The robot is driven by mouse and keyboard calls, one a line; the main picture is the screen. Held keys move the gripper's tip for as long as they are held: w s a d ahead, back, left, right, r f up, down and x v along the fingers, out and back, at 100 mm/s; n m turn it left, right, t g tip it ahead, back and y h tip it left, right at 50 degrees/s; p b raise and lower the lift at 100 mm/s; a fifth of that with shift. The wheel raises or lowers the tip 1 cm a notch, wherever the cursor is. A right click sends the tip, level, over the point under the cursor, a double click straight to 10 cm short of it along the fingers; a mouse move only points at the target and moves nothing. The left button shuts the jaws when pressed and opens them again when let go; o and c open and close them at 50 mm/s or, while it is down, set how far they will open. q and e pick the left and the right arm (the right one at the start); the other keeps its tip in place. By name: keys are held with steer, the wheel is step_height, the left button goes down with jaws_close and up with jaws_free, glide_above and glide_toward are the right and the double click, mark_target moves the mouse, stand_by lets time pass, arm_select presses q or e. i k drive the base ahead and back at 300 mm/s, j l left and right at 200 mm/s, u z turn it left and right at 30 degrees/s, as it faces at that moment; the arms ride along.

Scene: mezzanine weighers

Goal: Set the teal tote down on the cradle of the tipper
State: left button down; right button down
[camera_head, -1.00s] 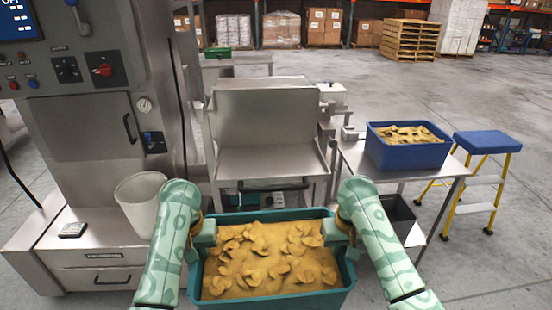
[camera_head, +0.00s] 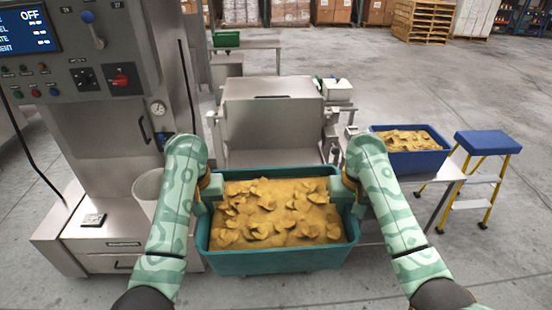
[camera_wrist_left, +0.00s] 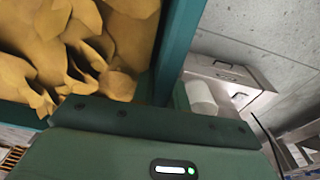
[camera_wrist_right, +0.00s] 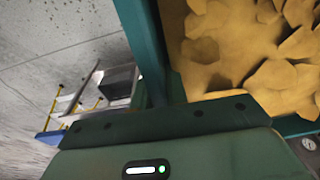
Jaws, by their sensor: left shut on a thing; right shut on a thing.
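The teal tote (camera_head: 280,262), full of tan chip-like pieces, hangs level between my two grippers in the head view. My left gripper (camera_head: 209,193) is shut on its left wall and my right gripper (camera_head: 345,191) on its right wall. The tote's wall also shows in the left wrist view (camera_wrist_left: 178,50) and the right wrist view (camera_wrist_right: 142,40). The tipper (camera_head: 270,112) is the grey metal machine straight beyond the tote. Its cradle (camera_head: 270,157) shows as a flat metal part just past the tote's far rim; the tote hides its lower front.
A grey cabinet with a control panel (camera_head: 75,60) stands at the left, with a white bin (camera_head: 148,187) by it. At the right, a blue tote (camera_head: 418,160) sits on a metal table (camera_head: 440,178), beside a blue-topped yellow step stool (camera_head: 487,143). Open floor lies further right.

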mark_target(276, 167)
steer(key=i, duration=1.35)
